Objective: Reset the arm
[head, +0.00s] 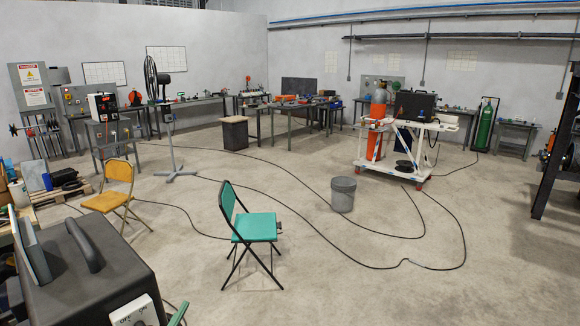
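Neither of my grippers shows in the head view, and I see no part of my arms that I can be sure of. The task names no other object.
A dark machine box (85,275) with a handle fills the near left. A green chair (257,227), a yellow chair (106,203) and a grey bucket (343,194) stand on the floor. A white cart (410,167) is farther right. Black cables cross the mostly open concrete floor (300,270).

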